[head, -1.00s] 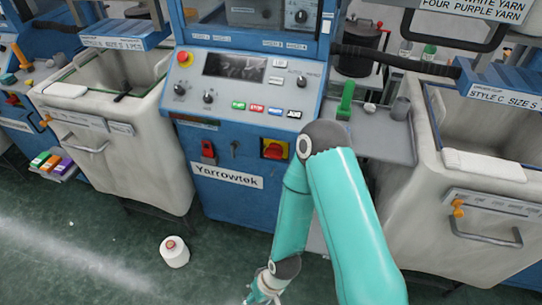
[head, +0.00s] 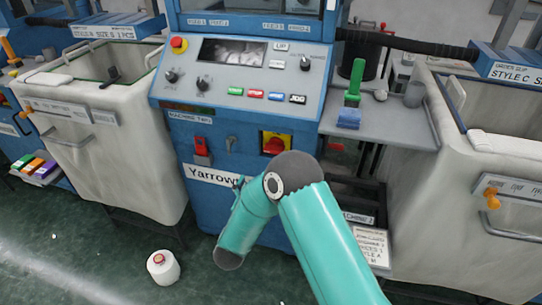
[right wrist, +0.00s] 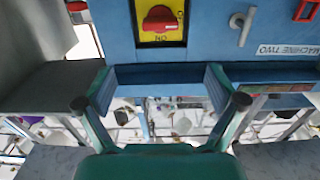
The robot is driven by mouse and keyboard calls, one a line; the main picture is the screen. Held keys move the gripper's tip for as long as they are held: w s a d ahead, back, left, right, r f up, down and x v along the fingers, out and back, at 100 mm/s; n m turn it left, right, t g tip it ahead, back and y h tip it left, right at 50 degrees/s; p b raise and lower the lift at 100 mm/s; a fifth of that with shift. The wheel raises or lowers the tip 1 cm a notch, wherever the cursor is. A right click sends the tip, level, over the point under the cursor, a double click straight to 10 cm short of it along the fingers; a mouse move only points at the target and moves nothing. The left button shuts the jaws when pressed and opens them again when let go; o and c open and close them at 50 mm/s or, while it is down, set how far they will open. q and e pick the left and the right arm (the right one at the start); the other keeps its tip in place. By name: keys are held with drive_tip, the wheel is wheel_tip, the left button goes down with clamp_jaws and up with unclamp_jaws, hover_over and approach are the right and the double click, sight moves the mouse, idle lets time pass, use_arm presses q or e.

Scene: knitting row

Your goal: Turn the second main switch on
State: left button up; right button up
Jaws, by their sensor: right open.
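The main switch (head: 275,144) is a red rotary knob on a yellow plate, on the blue front of the machine labelled machine two. In the right wrist view, which is upside down, the knob (right wrist: 160,19) lies crosswise, with the ON mark at the plate's lower edge and another mark at its right. My right gripper (right wrist: 160,85) is open and empty, its two fingers apart, below the switch in that picture and not touching it. In the head view my forearm hides most of this gripper. My left gripper is not in view.
A red lockout-like switch (head: 201,148) and a small grey key or handle (head: 231,145) sit left of the main switch. Above is the sloping control panel (head: 250,75). A grey shelf (head: 390,128) juts out at right. A white yarn cone (head: 163,267) stands on the floor.

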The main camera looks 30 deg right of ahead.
sight(273, 149)
drive_tip(key=x, duration=1.6)
drive_tip(key=shift+c, duration=0.2)
